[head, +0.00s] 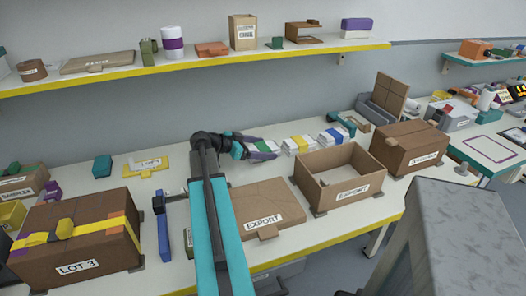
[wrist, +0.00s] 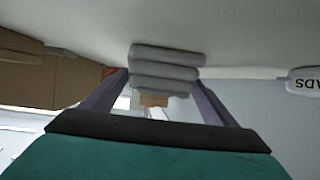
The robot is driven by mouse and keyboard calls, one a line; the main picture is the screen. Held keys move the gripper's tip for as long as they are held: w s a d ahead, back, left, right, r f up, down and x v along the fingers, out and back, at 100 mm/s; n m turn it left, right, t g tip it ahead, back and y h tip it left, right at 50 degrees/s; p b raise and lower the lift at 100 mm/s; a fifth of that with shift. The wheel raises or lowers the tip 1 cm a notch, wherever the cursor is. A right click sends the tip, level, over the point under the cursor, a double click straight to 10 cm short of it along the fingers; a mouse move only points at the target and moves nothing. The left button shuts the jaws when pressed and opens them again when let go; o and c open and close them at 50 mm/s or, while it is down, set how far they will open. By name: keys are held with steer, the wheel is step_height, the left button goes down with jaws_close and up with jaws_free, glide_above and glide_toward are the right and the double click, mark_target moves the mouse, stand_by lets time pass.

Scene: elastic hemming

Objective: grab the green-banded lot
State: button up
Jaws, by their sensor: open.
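The green-banded lot (head: 266,146), a small pale stack with a green band, lies on the bench between the fingers of my gripper (head: 272,149) in the head view. My gripper is open, its two purple-grey fingers on either side of the lot. In the wrist view a grey layered stack (wrist: 166,68) shows between and beyond the spread fingertips of my gripper (wrist: 163,82). Its band cannot be made out there. I cannot tell whether the fingers touch it.
A yellow-banded lot (head: 298,145) and a blue-banded lot (head: 333,137) lie to the right. An open EXPORT box (head: 342,190) stands in front of them, with a flat EXPORT carton (head: 262,212) to its left. A LOT 3 box (head: 75,255) is at front left. A shelf (head: 200,58) hangs above.

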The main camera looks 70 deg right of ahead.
mark_target(263, 147)
steer(key=shift+s+d, duration=0.1)
stand_by(0.5)
steer(key=c, duration=1.2)
steer(key=shift+o, duration=0.2)
steer(key=shift+r, duration=0.15)
steer(key=shift+r+b, duration=0.75)
steer(key=shift+r, duration=4.1)
